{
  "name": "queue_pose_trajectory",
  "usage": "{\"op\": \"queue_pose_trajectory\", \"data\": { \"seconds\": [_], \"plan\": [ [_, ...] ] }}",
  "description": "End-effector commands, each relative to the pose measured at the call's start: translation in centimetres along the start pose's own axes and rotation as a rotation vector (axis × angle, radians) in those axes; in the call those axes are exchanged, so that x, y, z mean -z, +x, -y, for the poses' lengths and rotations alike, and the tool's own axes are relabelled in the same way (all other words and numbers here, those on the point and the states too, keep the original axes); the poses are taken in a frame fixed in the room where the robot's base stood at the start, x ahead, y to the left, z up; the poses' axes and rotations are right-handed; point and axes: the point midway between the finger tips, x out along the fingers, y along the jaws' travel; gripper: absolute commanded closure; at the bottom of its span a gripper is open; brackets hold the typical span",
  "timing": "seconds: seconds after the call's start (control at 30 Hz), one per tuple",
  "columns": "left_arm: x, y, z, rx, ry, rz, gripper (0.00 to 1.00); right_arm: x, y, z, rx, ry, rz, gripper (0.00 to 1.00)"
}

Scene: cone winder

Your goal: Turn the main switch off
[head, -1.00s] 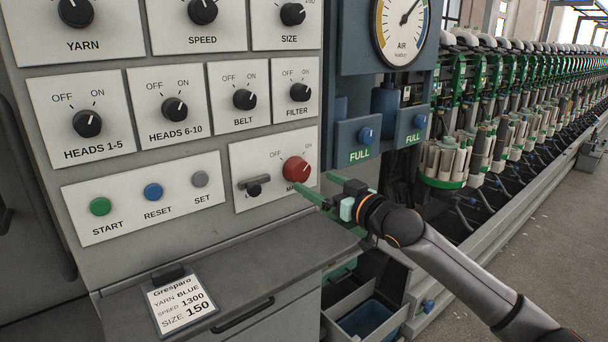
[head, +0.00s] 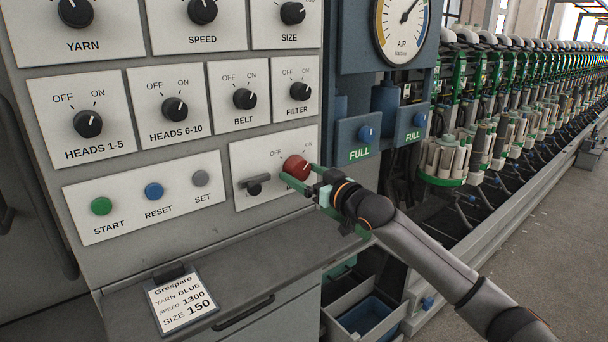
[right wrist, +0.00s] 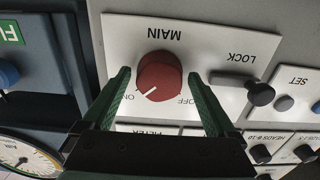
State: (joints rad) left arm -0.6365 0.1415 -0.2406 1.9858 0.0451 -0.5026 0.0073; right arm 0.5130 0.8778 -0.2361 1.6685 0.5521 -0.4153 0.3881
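The red main switch knob (head: 296,167) sits on its white plate on the grey panel; it also shows in the right wrist view (right wrist: 160,76). There its white mark points toward ON. My right gripper (head: 298,177) is at the knob, with its green fingers open. In the right wrist view the right gripper (right wrist: 158,75) has one finger on each side of the knob, with gaps showing between fingers and knob. In the head view the gripper partly hides the MAIN label. My left gripper is not in view.
The lock (right wrist: 260,92), a black knob with a grey lever (head: 254,182), is beside the main knob on the same plate. START, RESET and SET buttons are further left. A grey ledge (head: 250,262) juts out below. Blue FULL boxes (head: 358,140) stand to the right.

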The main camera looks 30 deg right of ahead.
Motion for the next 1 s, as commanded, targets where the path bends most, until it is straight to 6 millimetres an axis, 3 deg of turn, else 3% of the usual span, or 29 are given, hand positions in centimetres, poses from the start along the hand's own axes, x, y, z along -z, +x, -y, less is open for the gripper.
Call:
{"op": "queue_pose_trajectory", "data": {
  "seconds": [0.07,0.63,1.0],
  "plan": [
    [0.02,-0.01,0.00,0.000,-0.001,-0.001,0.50,0.00,-0.01,0.00,0.000,0.000,0.000,0.18],
    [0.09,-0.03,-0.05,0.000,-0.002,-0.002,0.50,0.00,-0.03,0.00,0.000,0.000,0.000,0.82],
    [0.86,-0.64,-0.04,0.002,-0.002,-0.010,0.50,0.22,-0.03,-0.02,0.000,-0.065,0.000,0.83]
  ]
}}
